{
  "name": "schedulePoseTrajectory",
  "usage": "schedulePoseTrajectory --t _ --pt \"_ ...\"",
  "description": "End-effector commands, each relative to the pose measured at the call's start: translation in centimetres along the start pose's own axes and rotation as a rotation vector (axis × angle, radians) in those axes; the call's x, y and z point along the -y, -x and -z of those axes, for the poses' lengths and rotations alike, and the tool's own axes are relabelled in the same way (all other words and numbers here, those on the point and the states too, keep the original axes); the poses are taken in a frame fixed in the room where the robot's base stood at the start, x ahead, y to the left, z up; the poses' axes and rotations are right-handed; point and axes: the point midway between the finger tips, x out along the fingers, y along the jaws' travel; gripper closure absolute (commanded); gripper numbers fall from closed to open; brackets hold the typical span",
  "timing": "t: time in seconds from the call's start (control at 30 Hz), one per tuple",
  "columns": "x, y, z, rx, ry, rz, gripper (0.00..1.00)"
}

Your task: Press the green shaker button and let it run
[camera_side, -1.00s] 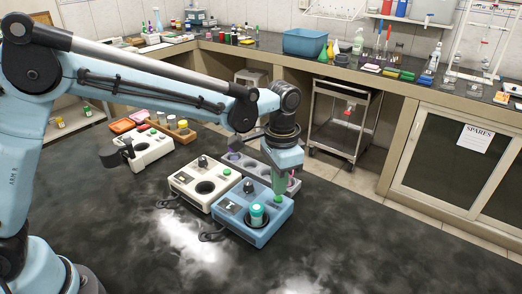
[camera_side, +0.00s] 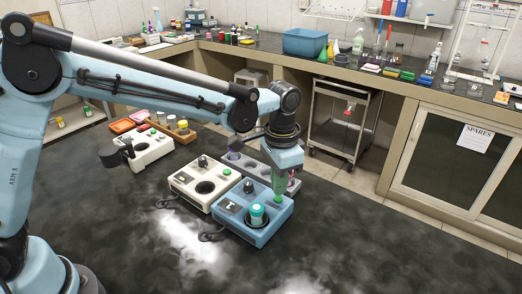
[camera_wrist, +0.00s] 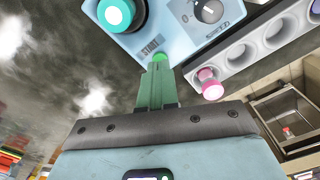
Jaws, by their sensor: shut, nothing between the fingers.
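The blue shaker (camera_side: 262,236) stands on the dark bench, with a teal-capped vial (camera_side: 257,212) in its well and a dark knob at its back left. My gripper (camera_side: 278,201) is shut and empty, pointing down at the shaker's right corner. In the wrist view its green fingers (camera_wrist: 159,66) end at the bright green button (camera_wrist: 160,57), beside the START label on the shaker's blue top (camera_wrist: 165,22). The fingertips overlap the button's edge there; I cannot tell whether it is pressed down. In the side view the fingers mostly cover the button.
A white unit (camera_side: 197,196) with its own green button stands close left of the shaker. A grey rack (camera_side: 243,163) with round holes and a pink-capped vial (camera_wrist: 209,84) is behind. Another white unit (camera_side: 148,152) stands farther left. The bench in front is clear.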

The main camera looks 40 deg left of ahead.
Motion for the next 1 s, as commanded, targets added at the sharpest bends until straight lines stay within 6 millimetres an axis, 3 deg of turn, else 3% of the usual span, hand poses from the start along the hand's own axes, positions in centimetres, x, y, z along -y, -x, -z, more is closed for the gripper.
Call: schedulePoseTrajectory --t 1.0 --pt "0.0 -1.1 0.0 0.000 0.000 0.000 1.00"
